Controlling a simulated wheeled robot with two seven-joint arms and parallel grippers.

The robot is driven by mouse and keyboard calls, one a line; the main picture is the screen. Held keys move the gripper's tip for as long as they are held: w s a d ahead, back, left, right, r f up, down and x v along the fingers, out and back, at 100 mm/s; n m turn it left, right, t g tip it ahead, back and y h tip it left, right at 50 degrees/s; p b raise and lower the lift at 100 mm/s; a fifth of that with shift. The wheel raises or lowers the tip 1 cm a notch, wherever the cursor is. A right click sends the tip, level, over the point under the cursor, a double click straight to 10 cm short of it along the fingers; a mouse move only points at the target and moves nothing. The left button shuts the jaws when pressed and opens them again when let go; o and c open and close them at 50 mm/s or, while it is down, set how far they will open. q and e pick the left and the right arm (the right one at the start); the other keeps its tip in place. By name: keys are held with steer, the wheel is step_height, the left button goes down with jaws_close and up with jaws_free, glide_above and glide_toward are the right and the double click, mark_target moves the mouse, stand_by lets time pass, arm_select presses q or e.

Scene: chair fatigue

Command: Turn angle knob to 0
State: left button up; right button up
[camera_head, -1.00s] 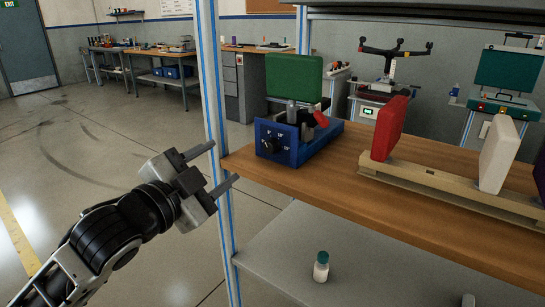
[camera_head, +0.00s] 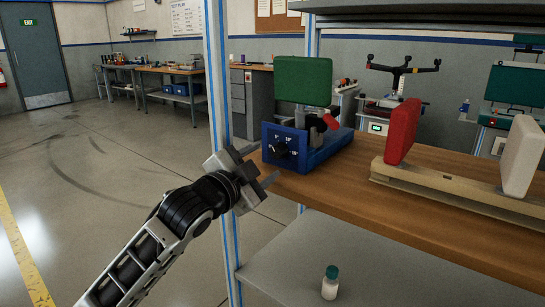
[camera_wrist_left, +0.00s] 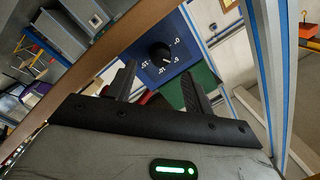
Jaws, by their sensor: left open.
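The black angle knob (camera_head: 281,149) is on the front face of the blue fixture (camera_head: 318,156) at the left end of the wooden bench. In the left wrist view the knob (camera_wrist_left: 160,52) sits on the blue panel (camera_wrist_left: 165,70) with white marks around it. A green pad (camera_head: 303,81) stands on the fixture. My left gripper (camera_head: 262,167) is in front of the bench corner, below and to the left of the knob. In the left wrist view its open, empty fingers (camera_wrist_left: 155,88) point toward the panel, with the knob between and beyond them, apart. My right gripper is out of view.
A blue-edged upright post (camera_head: 218,80) stands close behind my left gripper. A red pad (camera_head: 402,131) and a white pad (camera_head: 523,157) stand on a wooden rack on the bench (camera_head: 340,188). A small bottle (camera_head: 330,283) stands on the lower shelf. Floor at left is clear.

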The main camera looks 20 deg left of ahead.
mark_target(276, 153)
arm_select(q)
steer(key=x, duration=0.4)
steer(key=shift+w+d, duration=0.1)
steer(key=shift+w, duration=0.3)
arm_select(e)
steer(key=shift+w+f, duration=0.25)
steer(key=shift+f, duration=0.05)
arm_select(q)
steer(key=c, duration=1)
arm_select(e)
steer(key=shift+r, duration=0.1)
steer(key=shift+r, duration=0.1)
